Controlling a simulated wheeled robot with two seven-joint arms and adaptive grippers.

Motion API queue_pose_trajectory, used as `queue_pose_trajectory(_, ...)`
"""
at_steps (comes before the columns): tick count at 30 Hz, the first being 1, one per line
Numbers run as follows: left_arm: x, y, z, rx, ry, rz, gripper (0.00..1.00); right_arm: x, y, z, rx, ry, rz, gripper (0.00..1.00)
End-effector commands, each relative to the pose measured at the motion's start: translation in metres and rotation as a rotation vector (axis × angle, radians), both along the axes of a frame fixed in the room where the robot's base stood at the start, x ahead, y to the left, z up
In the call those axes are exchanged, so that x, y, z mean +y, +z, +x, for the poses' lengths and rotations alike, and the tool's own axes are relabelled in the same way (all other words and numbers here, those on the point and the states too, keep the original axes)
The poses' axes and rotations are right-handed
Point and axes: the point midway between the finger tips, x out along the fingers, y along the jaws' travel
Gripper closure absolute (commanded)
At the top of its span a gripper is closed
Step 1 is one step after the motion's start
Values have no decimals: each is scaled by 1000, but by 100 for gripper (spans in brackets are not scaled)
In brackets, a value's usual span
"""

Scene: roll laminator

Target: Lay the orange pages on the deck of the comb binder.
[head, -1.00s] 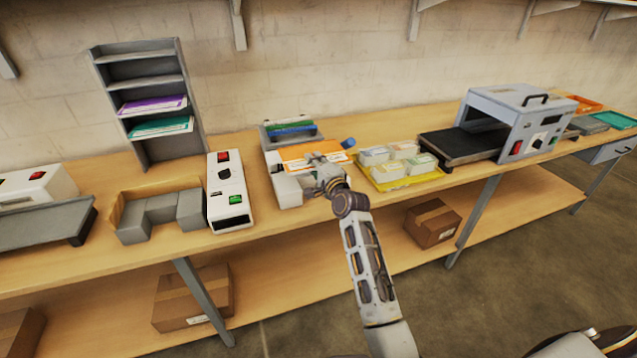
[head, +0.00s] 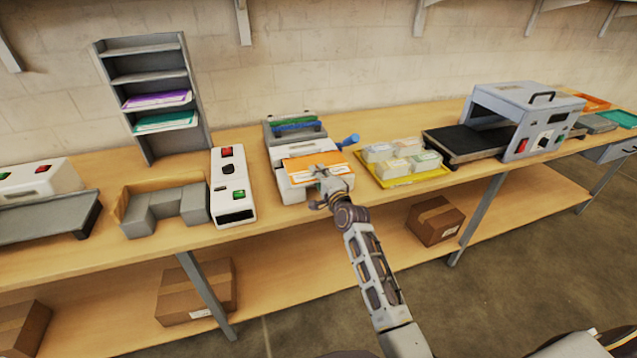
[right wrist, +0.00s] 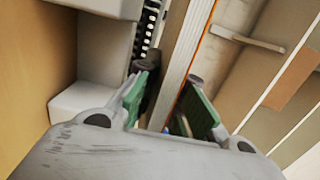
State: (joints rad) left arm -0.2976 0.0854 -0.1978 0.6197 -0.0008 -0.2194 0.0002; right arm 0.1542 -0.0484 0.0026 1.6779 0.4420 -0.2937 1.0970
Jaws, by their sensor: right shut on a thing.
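The orange pages (head: 318,162), a flat stack with a white band along the front, are over the front of the comb binder (head: 284,145). The binder is white and grey with a blue-knobbed handle on its right. My right gripper (head: 326,180) is shut on the front edge of the pages. In the right wrist view, the stack's edge (right wrist: 187,45) runs between the green-padded fingers (right wrist: 168,108), with the binder's dark comb teeth (right wrist: 150,25) beside it. I cannot tell whether the pages touch the deck, which they largely hide. My left gripper is not in view.
A white machine with red and green buttons (head: 231,185) stands close left of the binder. A yellow tray (head: 412,179) with several card stacks is close on the right. The laminator (head: 525,120) stands farther right. A grey shelf rack (head: 145,95) stands at the back left.

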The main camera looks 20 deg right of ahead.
Motion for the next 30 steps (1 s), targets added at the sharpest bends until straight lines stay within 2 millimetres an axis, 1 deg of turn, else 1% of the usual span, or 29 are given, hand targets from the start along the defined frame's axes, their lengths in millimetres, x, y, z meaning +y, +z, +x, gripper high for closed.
queue_pose_trajectory(4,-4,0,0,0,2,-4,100,0,1,0,-3,0,0,100)
queue_pose_trajectory(9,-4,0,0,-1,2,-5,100,0,0,0,-2,0,0,100)
queue_pose_trajectory(14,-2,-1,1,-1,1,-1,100,-1,-12,0,0,-1,-1,100)
queue_pose_trajectory(18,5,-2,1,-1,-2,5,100,0,-28,0,0,0,-2,100)
queue_pose_trajectory(21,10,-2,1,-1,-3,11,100,-1,-35,0,-2,-1,-2,100)
queue_pose_trajectory(25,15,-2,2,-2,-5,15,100,0,-37,0,-2,-1,-1,100)
queue_pose_trajectory(30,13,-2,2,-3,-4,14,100,0,-36,0,-2,-1,0,100)
